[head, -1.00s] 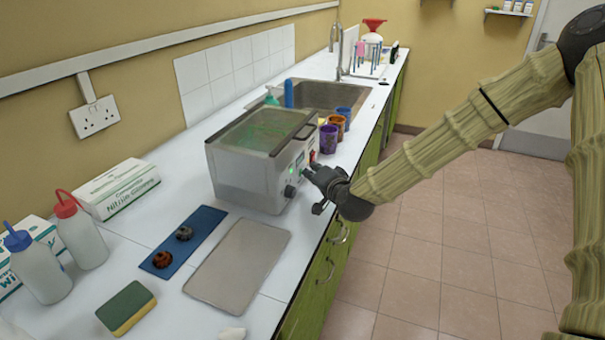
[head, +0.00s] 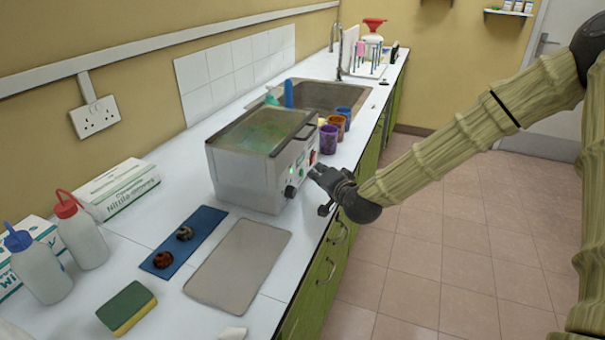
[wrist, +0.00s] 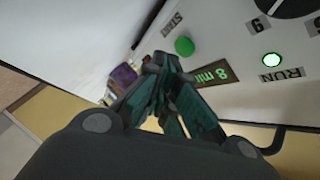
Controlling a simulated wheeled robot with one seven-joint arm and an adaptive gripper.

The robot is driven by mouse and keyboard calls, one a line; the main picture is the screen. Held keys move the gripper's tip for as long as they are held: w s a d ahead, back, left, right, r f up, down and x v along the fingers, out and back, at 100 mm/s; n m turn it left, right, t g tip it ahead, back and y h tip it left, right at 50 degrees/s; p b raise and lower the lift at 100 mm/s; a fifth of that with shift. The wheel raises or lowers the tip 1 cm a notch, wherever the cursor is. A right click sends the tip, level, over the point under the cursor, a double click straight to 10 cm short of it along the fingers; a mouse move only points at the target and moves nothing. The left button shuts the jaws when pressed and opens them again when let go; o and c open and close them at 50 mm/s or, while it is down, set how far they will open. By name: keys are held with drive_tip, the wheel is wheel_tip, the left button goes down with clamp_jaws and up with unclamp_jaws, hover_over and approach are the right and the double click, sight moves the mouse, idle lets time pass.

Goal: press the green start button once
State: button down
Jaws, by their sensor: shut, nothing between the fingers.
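The green start button (wrist: 184,46) is round and sits on the light front panel of the ultrasonic-bath-like machine (head: 238,182), beside a label partly reading "STA". My gripper (wrist: 160,62) is shut and empty, its fingertips just short of the button in the wrist view. In the head view my gripper (head: 315,172) is in front of the panel, with a small gap between them. A lit display (wrist: 214,74) reads "8 mi", partly hidden by a finger. A green lamp (wrist: 272,60) glows above the label "RUN". A black knob (wrist: 285,5) is at the top edge.
Purple, orange and blue cups (head: 329,139) stand on the counter just beyond the machine. A grey mat (head: 238,266) and a blue tray (head: 184,242) with two small dark parts lie nearer. The floor right of the counter is clear.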

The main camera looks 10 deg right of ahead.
drive_tip(key=shift+s+d+p, duration=0.15)
drive_tip(key=shift+s+d, duration=0.55)
drive_tip(key=shift+d, duration=0.35)
drive_tip(key=shift+s+d+p, duration=0.15)
drive_tip(key=shift+s+d, duration=0.55)
drive_tip(key=shift+d, duration=0.3)
